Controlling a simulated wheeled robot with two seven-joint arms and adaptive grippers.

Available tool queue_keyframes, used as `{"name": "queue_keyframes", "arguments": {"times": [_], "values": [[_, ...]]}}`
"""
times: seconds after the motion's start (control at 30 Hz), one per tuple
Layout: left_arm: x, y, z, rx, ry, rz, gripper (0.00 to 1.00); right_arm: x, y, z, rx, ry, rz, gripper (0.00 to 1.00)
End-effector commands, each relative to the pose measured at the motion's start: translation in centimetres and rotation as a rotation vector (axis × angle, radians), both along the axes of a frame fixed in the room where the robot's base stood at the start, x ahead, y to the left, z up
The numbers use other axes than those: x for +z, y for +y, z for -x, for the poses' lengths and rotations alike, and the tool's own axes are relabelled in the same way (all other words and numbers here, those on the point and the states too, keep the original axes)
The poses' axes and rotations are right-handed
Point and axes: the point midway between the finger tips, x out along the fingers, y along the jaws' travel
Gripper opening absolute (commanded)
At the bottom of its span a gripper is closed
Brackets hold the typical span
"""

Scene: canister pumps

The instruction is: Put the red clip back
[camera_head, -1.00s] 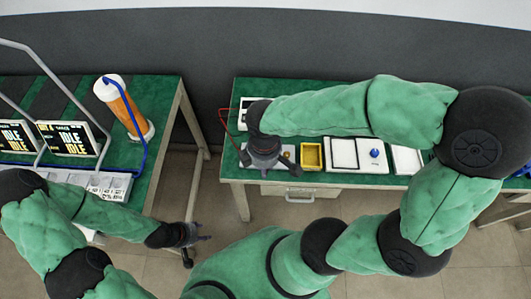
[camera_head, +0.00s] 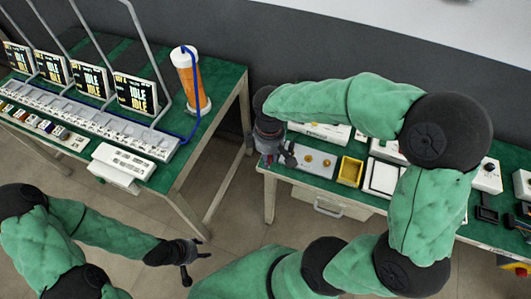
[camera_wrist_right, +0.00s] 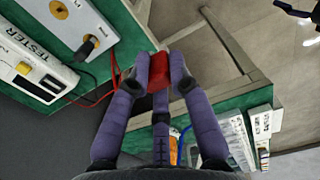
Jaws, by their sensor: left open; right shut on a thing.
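The red clip (camera_wrist_right: 158,72) shows in the right wrist view, held between the fingertips of my right gripper (camera_wrist_right: 160,78). A red lead runs close to it at the left. My left gripper (camera_head: 188,262) is open and empty, low over the floor.
The left bench (camera_head: 217,115) carries an orange canister (camera_head: 187,82) with a blue hose, several IDLE screens (camera_head: 133,93) and a row of white units. A yellow tray (camera_head: 351,171) stands right of the plate. A floor gap (camera_head: 230,190) separates the benches.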

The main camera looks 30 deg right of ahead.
Motion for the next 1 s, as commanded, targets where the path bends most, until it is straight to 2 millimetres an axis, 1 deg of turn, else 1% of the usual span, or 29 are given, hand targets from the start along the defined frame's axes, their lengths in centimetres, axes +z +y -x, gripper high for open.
{"name": "queue_keyframes", "arguments": {"times": [0.03,0.27,0.3,0.4,0.5,0.6,0.77,0.87,1.0], "values": [[-0.7,0.0,0.0,0.000,0.000,0.000,0.49,-0.9,-0.6,-0.9,-0.003,0.003,0.000,0.00],[-2.1,0.0,0.0,0.000,0.000,0.000,0.49,-3.1,-3.2,-5.1,-0.002,0.002,0.001,0.00],[-2.5,0.0,0.0,0.000,0.000,0.000,0.49,-4.0,-3.4,-5.4,-0.001,0.004,0.000,0.00],[-3.2,0.0,0.0,0.000,0.000,0.000,0.49,-5.6,-4.2,-6.6,-0.001,0.003,0.000,0.00],[-3.7,0.0,0.0,0.000,0.000,0.000,0.49,-6.7,-4.7,-7.5,0.000,0.001,0.000,0.00],[-3.9,0.0,0.0,0.000,0.000,0.000,0.49,-7.4,-5.0,-8.1,0.001,0.001,0.000,0.00],[-4.1,0.0,0.0,0.000,0.000,0.000,0.49,-7.9,-5.3,-8.5,0.001,0.000,0.000,0.00],[-4.5,0.0,0.0,0.000,0.000,0.000,0.49,-8.9,-5.6,-9.0,0.001,0.001,0.000,0.00],[-5.3,0.0,0.0,0.001,0.000,0.000,0.49,-11.0,-5.6,-8.9,0.003,0.003,0.000,0.00]]}}
